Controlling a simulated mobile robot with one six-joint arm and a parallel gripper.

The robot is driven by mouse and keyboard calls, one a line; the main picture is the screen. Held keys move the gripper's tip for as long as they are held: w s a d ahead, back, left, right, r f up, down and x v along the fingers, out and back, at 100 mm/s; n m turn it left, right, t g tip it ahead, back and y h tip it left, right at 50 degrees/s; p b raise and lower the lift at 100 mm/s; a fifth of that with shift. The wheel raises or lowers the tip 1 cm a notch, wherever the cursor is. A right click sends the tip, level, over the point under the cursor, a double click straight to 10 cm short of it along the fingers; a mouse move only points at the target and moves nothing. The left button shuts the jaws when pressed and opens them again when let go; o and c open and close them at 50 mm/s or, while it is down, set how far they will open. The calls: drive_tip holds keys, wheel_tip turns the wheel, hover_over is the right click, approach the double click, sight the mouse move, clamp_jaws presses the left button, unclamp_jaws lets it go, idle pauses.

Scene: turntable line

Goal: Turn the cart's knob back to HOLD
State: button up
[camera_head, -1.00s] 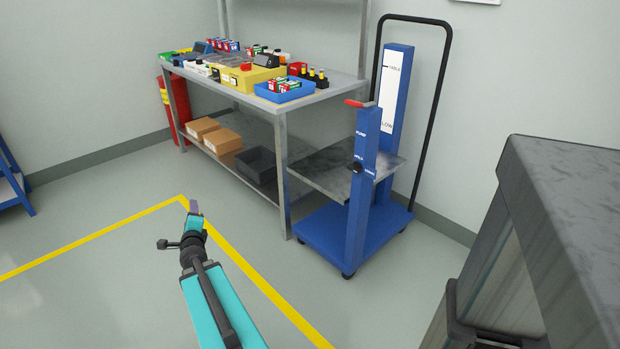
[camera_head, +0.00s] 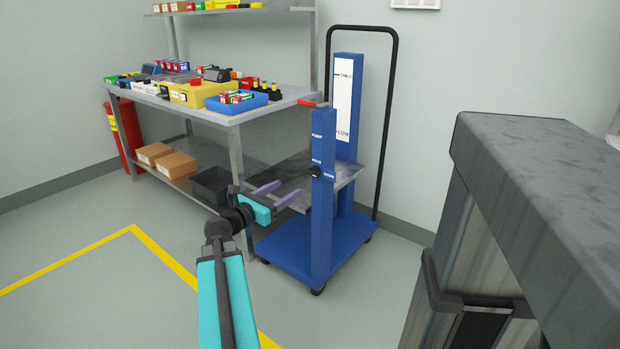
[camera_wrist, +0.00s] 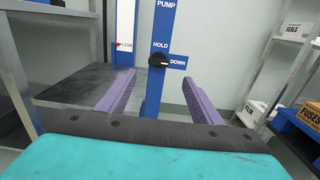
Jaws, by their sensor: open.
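The blue cart (camera_head: 322,215) stands right of the workbench, with a post marked PUMP, HOLD and DOWN. Its black knob (camera_head: 315,171) is on the post; in the wrist view the knob (camera_wrist: 158,60) sits below the word HOLD and left of the word DOWN, with a pale mark pointing right toward DOWN. My gripper (camera_head: 277,194) is open and empty, in front of the post. In the wrist view its two purple fingers (camera_wrist: 158,95) are spread to either side of the post, below the knob and apart from it. A red-tipped lever (camera_head: 309,103) tops the post.
The workbench (camera_head: 225,118) left of the cart holds several bins and parts. The cart's grey platform (camera_head: 345,172) is behind the post. A large grey cabinet (camera_head: 540,170) stands close on the right. The floor at left is clear.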

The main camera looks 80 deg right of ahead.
sight(311, 173)
drive_tip(key=shift+d, duration=0.15)
drive_tip(key=b+x, duration=0.3)
drive_tip(key=x, duration=1)
drive_tip(key=shift+s+d, duration=0.1)
drive_tip(key=shift+d, duration=0.1)
drive_tip(key=shift+c, duration=0.4)
drive_tip(key=c, duration=1)
